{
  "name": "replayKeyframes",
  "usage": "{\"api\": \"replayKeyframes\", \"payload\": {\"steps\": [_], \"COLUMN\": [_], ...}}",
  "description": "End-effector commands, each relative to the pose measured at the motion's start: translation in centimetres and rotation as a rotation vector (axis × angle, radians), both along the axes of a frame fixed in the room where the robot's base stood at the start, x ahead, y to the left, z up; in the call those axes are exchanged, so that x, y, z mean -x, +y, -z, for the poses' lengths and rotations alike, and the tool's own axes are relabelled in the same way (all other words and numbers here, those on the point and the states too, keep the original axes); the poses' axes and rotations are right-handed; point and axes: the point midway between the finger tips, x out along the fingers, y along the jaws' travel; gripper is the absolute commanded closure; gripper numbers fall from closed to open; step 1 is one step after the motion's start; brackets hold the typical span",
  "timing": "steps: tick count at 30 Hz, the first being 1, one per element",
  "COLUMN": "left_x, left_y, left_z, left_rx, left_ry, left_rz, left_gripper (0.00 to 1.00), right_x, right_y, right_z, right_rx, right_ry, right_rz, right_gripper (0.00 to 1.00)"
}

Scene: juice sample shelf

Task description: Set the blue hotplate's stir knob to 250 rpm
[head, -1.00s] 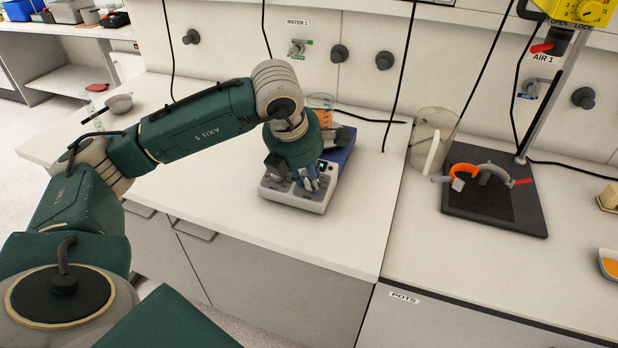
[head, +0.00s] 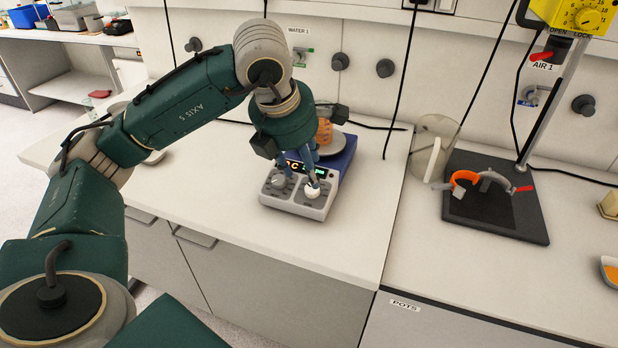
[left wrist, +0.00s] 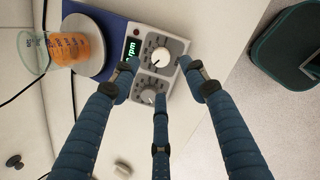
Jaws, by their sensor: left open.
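The blue hotplate (head: 338,160) stands on the bench in the head view, with a grey front panel carrying two knobs and a lit display. The right-hand knob (head: 312,191) is white; in the left wrist view this white knob (left wrist: 160,57) is beside the green "rpm" display (left wrist: 131,47), whose digits I cannot read. The other knob (head: 278,181) is grey. My left gripper (head: 304,172) is open above the panel, its blue fingers spread near the white knob and apart from it. In the left wrist view the fingertips (left wrist: 159,74) surround that knob's area. My right gripper is out of view.
A beaker of orange liquid (left wrist: 78,47) stands on the hotplate's round top. To the right are a clear container (head: 428,145) and a dark stand base (head: 495,210) with an orange clamp ring. Bench is clear in front of the hotplate.

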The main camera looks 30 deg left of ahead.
Motion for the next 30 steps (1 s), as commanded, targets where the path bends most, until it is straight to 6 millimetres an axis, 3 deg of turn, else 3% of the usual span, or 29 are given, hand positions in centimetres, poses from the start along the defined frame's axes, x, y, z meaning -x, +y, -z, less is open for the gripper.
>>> {"api": "replayKeyframes", "payload": {"steps": [3,9,30], "left_x": [0.7,1.4,1.5], "left_y": [-0.1,-0.2,-0.2], "left_z": [-2.1,-3.7,-3.9], "left_rx": [0.001,0.001,0.001], "left_ry": [-0.004,-0.002,0.000], "left_rz": [0.001,0.000,0.000], "left_gripper": [0.55,0.55,0.55], "right_x": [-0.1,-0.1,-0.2], "right_y": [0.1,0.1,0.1], "right_z": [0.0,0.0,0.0], "right_rx": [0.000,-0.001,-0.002], "right_ry": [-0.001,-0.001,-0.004], "right_rz": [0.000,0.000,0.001], "right_gripper": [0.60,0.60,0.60]}}
